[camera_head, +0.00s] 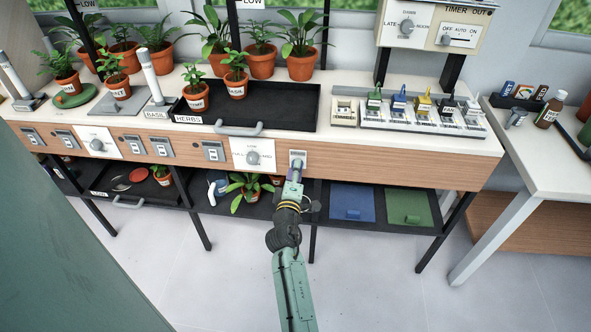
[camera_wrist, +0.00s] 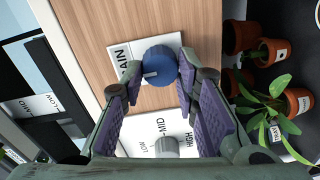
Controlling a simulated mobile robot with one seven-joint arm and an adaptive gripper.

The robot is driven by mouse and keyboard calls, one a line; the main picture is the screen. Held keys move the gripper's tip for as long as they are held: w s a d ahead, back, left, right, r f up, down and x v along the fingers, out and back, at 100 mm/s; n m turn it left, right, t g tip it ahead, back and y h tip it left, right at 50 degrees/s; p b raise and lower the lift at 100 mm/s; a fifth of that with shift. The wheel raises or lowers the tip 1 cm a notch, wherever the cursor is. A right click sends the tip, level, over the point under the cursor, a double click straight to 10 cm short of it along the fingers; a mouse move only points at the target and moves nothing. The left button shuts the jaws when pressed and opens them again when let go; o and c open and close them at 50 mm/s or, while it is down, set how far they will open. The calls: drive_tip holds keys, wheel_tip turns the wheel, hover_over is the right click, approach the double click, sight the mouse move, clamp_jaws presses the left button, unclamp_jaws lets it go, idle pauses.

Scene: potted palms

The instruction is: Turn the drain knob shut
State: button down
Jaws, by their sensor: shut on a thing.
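The drain knob (camera_wrist: 160,65) is a blue round knob on a white plate labelled "DRAIN" (camera_wrist: 124,62) in the wrist view. It has a pale mark on its left side. My gripper (camera_wrist: 156,92) has its two purple-padded fingers on either side of the knob, with the tips closed on it. In the head view my gripper (camera_head: 294,176) reaches the wooden front panel at a small white plate (camera_head: 298,157), and it hides most of the knob there.
A grey dial (camera_head: 253,158) on a white plate sits just left of the drain plate. A black herb tray (camera_head: 290,105) with a grey handle (camera_head: 238,130) is above. Potted plants (camera_head: 249,185) and blue and green mats (camera_head: 352,202) lie on the shelf below.

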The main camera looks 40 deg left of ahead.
idle(0.4)
drive_tip(key=c, duration=1.2)
unclamp_jaws()
drive_tip(key=shift+c, duration=0.2)
drive_tip(key=shift+s, duration=0.1)
drive_tip(key=v, duration=1.1)
drive_tip(key=shift+s+d, duration=0.25)
drive_tip(key=shift+s, duration=0.1)
